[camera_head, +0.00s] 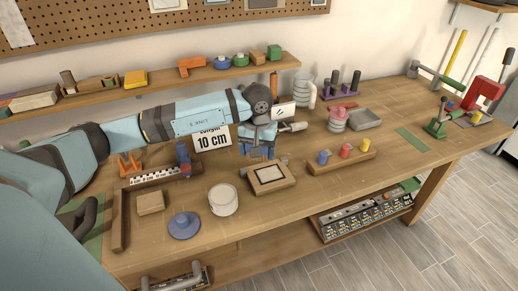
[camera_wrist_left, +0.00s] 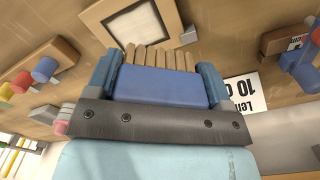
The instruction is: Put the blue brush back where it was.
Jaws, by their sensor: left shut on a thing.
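The blue brush (camera_wrist_left: 165,86) is between the fingers of my left gripper (camera_wrist_left: 158,76) in the left wrist view, with its tan bristles pointing away from the wrist. The gripper is shut on the brush's blue body. In the head view my left gripper (camera_head: 257,148) is over the middle of the workbench, behind the framed wooden block (camera_head: 268,174) and right of the "10 cm" card (camera_head: 212,140). The brush is hard to make out there, and I cannot tell its height above the bench. My right gripper is not in view.
A white tin (camera_head: 223,200) and a blue round lid (camera_head: 184,225) stand in front.

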